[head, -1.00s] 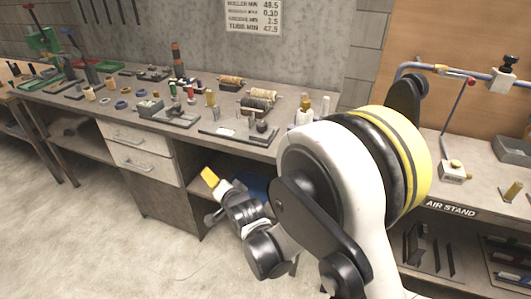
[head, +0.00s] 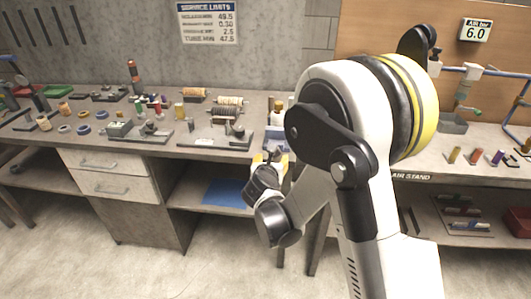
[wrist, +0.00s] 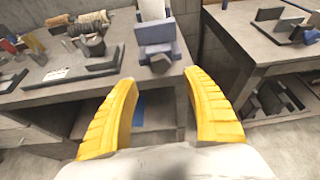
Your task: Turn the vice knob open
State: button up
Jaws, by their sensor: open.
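The vice (wrist: 155,32) is a blue-grey block at the front edge of the workbench, with a pale upright piece at its top. Its dark grey knob (wrist: 160,63) sticks out from the front face towards me. In the head view the vice (head: 276,143) is partly hidden behind my gripper and arm. My gripper (wrist: 160,82) has yellow fingers, spread wide apart and empty. The knob appears between and beyond the fingertips, with no visible contact. In the head view my gripper (head: 268,158) is at the bench's front edge, just in front of the vice.
The workbench (head: 165,145) holds rollers, rings and small fixtures left of the vice. A lower shelf with a blue sheet (head: 226,192) is beneath it. A gap separates it from the air stand bench (head: 440,170) on the right. The floor in front is clear.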

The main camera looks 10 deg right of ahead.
aim_at(275, 156)
jog(key=b+x, duration=0.3)
jog(key=x, duration=0.7)
jog(key=shift+w+d, duration=0.1)
jog(key=shift+w, duration=0.1)
jog(key=c, duration=1.2)
